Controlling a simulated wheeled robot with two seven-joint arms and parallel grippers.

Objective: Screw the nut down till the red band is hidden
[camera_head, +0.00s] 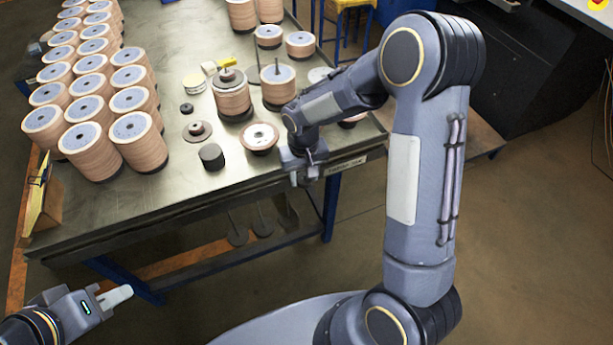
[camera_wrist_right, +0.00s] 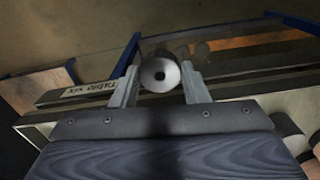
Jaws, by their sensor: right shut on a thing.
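My right gripper (camera_head: 302,177) hangs just off the table's front edge, fingers pointing down. A stack of flap discs with a tall rod (camera_head: 277,68) stands on the table behind the right arm. Beside it a second stack (camera_head: 234,100) has a dark disc and short stud on top. I cannot make out a red band. My left gripper (camera_head: 115,296) is low at the left, away from the table top; its opening is unclear.
The metal table (camera_head: 120,205) carries many disc stacks (camera_head: 95,150) on its left side. A black cylinder (camera_head: 211,157), a flanged part (camera_head: 198,131) and a single disc (camera_head: 260,137) lie near the front.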

